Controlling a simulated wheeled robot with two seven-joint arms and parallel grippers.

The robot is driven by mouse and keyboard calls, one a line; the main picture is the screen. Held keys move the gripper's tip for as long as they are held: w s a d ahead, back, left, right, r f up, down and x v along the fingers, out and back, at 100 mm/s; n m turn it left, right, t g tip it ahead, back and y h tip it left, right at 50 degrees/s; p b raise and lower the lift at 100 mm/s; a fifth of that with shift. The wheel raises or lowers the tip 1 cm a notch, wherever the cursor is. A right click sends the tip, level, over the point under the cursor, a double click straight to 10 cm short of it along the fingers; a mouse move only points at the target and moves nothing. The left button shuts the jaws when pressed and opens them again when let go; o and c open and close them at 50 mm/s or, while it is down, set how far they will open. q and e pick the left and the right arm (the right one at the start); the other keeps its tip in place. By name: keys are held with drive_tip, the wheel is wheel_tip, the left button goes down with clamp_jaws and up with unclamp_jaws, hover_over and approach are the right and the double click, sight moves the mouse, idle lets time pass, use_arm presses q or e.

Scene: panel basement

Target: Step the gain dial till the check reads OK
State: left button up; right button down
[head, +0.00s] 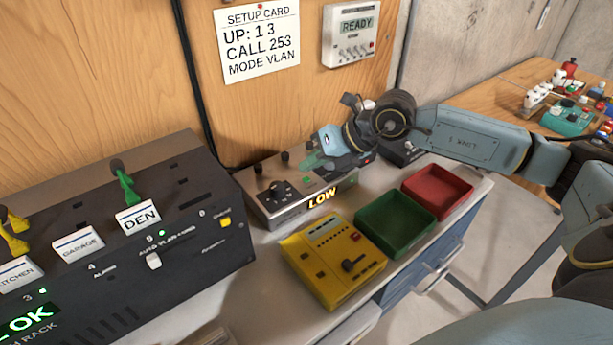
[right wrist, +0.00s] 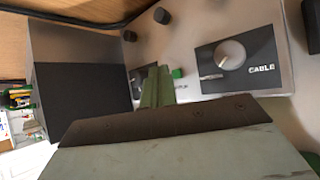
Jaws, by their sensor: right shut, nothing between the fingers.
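A silver box (head: 262,205) stands on the bench, and its front display (head: 322,198) reads LOW in yellow. A round dial (head: 278,189) sits on a dark plate on its top. In the right wrist view a dial (right wrist: 230,55) with a pale face sits on a dark plate marked CABLE. I cannot read a gain label. My right gripper (head: 312,160), with green fingers, is low over the box's top, right of that dial. Its shut fingers (right wrist: 157,85) are beside a small green button (right wrist: 177,73); contact is unclear. My left gripper is out of view.
A black rack (head: 190,255) with a green OK readout (head: 28,319) stands left. A yellow box (head: 330,285), green tray (head: 365,240) and red tray (head: 463,200) sit in front. A setup card (head: 257,60) and a READY panel (head: 352,50) hang behind.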

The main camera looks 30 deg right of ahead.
sight(312, 182)
drive_tip(key=shift+r+p, duration=1.25)
drive_tip(key=shift+r, duration=1)
